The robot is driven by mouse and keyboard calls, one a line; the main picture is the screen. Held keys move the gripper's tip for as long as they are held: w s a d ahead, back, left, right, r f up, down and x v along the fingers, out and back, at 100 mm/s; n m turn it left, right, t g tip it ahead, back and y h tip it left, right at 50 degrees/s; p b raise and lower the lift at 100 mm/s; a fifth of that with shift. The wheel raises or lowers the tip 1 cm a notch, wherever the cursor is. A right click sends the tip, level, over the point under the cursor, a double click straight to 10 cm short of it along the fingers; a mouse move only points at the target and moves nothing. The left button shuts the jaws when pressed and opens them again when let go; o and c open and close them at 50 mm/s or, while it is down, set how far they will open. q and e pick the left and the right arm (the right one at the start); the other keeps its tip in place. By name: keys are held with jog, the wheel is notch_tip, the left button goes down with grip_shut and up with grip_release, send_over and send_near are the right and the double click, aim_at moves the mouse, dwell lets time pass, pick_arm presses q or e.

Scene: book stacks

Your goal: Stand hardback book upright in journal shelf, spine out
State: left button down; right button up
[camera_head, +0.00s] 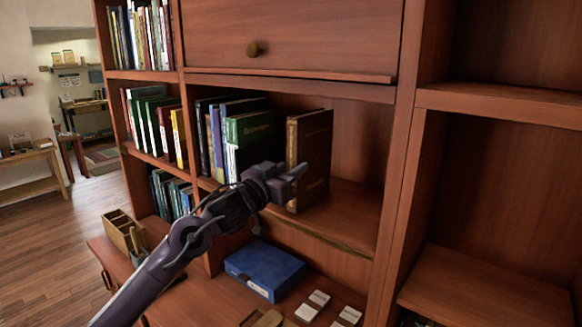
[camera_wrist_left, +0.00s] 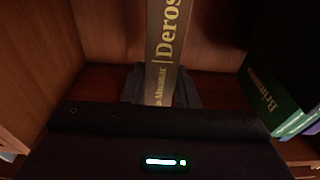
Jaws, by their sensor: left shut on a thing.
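A brown hardback book (camera_head: 316,150) stands upright in the middle shelf compartment, to the right of a row of books, with a gap between. My left gripper (camera_head: 296,173) reaches in from the front and is shut on its lower spine. In the left wrist view, the book's spine (camera_wrist_left: 163,45) with gold lettering faces my camera, between the fingers of my left gripper (camera_wrist_left: 161,88). The journal shelf (camera_head: 350,210) is reddish wood. I cannot tell whether the book's bottom edge rests on the board. My right gripper is not in view.
A green book (camera_head: 250,140) ends the neighbouring row; it also shows at right in the left wrist view (camera_wrist_left: 268,92). The shelf right of the brown book is bare. A blue box (camera_head: 264,268) and white cards (camera_head: 312,304) lie on the desk below. A drawer (camera_head: 290,35) is above.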

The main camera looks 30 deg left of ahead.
pick_arm(q)
jog(key=shift+f, duration=0.2)
jog(key=c, duration=1.1)
grip_release()
jog(key=shift+f, duration=0.1)
jog(key=s+b, duration=0.1)
jog(key=s, duration=0.3)
jog(key=s+f+b, duration=0.1)
jog(key=s+b, duration=0.1)
jog(key=s, duration=0.2)
jog(key=s+a+b, duration=0.1)
jog(key=s+b, duration=0.1)
jog(key=s, duration=0.2)
jog(key=shift+f, duration=0.2)
